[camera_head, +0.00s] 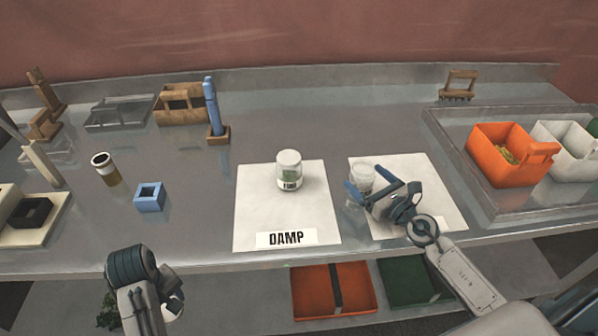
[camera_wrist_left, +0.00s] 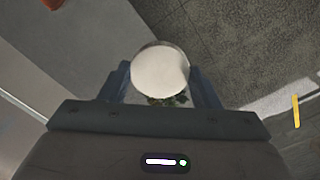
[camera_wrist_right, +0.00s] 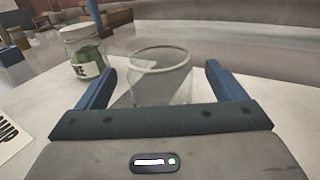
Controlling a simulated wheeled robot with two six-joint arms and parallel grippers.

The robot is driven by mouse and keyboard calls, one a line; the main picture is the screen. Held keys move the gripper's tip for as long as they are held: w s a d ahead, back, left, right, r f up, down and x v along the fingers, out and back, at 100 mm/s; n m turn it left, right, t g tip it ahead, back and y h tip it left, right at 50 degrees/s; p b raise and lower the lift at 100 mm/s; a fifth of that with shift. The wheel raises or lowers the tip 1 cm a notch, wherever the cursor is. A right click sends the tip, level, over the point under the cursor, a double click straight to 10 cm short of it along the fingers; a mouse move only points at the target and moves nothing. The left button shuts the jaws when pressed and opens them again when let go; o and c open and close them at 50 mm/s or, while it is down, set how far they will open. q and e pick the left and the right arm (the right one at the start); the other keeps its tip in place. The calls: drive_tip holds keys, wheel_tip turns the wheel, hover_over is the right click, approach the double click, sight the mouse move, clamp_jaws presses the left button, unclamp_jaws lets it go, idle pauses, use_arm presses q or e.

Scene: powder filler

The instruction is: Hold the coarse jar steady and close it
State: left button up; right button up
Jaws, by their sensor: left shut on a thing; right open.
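An open clear glass jar (camera_head: 362,175) stands on the right white mat; in the right wrist view its bare rim and glass wall (camera_wrist_right: 160,85) show, with no lid on it. My right gripper (camera_head: 371,187) is open, with one finger on each side of this jar. My left gripper (camera_wrist_left: 160,90) is shut on a round white lid (camera_wrist_left: 160,72), away from the jars and low at the front left in the head view (camera_head: 172,298). A lidded jar (camera_head: 289,172) with green contents and a partly legible label stands on the DAMP mat.
The DAMP mat (camera_head: 260,215) lies left of the right mat (camera_head: 437,190). An orange bin (camera_head: 490,165) and a white bin stand at the right. A blue block (camera_head: 149,197) and a small brown jar (camera_head: 105,170) stand at the left. Trays sit on the shelf below.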

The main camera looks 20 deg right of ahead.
use_arm(q)
drive_tip(key=shift+r, duration=0.2)
use_arm(e)
drive_tip(key=shift+x, duration=1.1)
drive_tip(key=c, duration=1.1)
use_arm(q)
drive_tip(key=shift+r, duration=0.1)
